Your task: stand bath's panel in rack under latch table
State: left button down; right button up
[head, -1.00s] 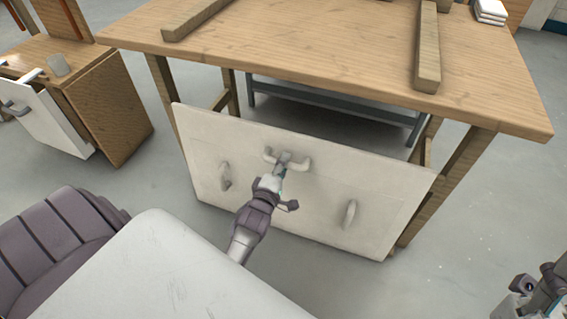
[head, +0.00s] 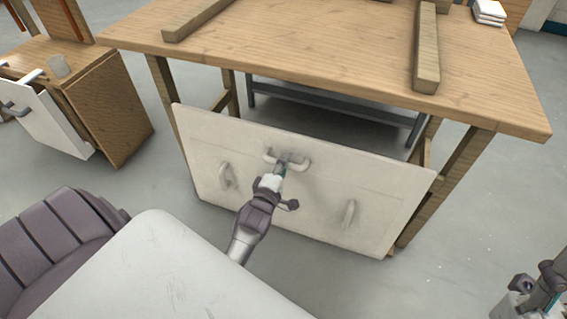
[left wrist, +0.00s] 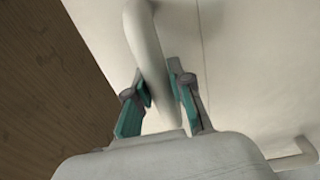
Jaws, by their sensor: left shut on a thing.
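The bath's panel (head: 310,204), a white board with three handles, stands at the front of the wooden latch table (head: 330,65), between its legs and below the top. My left gripper (head: 282,164) is at the panel's upper middle handle. In the left wrist view the two fingers (left wrist: 160,95) lie on either side of the white handle (left wrist: 146,45), shut on it. A grey metal rack (head: 335,100) shows under the table behind the panel; its lower part is hidden by the panel. My right gripper (head: 540,292) is only partly in view at the lower right corner.
Two wooden bars (head: 427,50) lie on the tabletop, with a white stack (head: 489,12) at the back right. A wooden cabinet (head: 110,110) with a white door stands at the left. The floor right of the table is clear.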

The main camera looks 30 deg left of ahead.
pick_arm(q)
jog(key=c, duration=1.4)
grip_release()
jog(key=shift+w+r, duration=0.25)
jog(key=shift+r, duration=0.1)
jog(key=o, duration=0.5)
jog(key=shift+f, duration=0.2)
jog(key=shift+c, duration=0.2)
jog(key=shift+s+f, duration=0.15)
jog(key=shift+f, duration=0.2)
jog(key=v, duration=1.1)
jog(key=shift+s+r, duration=0.3)
jog(key=shift+s, duration=0.05)
jog(key=shift+d, duration=0.15)
